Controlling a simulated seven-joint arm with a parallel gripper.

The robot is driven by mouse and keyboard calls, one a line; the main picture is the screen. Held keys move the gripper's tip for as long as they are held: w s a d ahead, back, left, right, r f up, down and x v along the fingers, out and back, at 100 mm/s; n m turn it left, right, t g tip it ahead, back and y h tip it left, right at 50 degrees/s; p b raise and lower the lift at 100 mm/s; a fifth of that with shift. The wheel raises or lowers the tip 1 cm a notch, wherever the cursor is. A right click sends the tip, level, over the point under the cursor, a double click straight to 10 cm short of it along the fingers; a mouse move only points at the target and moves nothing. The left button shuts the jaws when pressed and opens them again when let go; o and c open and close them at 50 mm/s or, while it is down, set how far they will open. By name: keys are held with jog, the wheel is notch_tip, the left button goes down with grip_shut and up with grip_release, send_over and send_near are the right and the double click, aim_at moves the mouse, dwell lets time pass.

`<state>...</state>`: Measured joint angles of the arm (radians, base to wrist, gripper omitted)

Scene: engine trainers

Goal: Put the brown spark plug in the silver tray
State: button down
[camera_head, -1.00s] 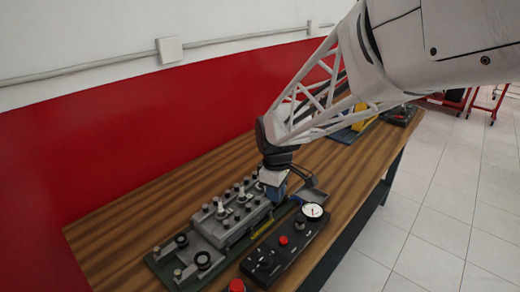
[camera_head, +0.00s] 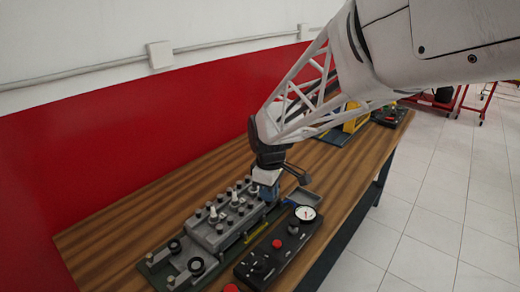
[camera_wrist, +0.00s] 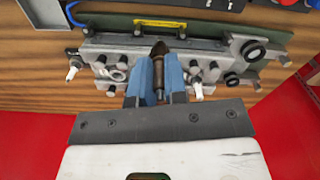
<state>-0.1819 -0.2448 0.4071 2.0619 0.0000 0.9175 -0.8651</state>
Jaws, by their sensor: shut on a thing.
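The brown spark plug (camera_wrist: 158,72) is between the blue fingers of my gripper (camera_wrist: 157,82) in the wrist view, with its brown end pointing away from the palm. My gripper is shut on it, over the end of the grey engine block (camera_head: 228,226). In the head view my gripper (camera_head: 266,188) hides the plug. The silver tray (camera_head: 305,197) lies just right of my gripper, beside the gauge; its corner also shows at the top left of the wrist view (camera_wrist: 42,18). The tray's visible part looks empty.
White spark plugs (camera_head: 233,197) stand upright in the engine block. A black control panel (camera_head: 275,254) with a red button and a round gauge (camera_head: 305,212) lies along the front. Other trainers stand farther back. Bare wood lies behind the block.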

jog(key=w+d+f, duration=0.2)
jog(key=w+d, duration=0.5)
jog(key=w, duration=0.1)
jog(key=w+d+f, duration=0.3)
jog(key=w+d, duration=0.5)
jog(key=w, duration=0.1)
jog(key=shift+d, duration=0.3)
jog(key=shift+f, duration=3.1)
jog(key=shift+f, duration=1.85)
jog(key=shift+f, duration=0.15)
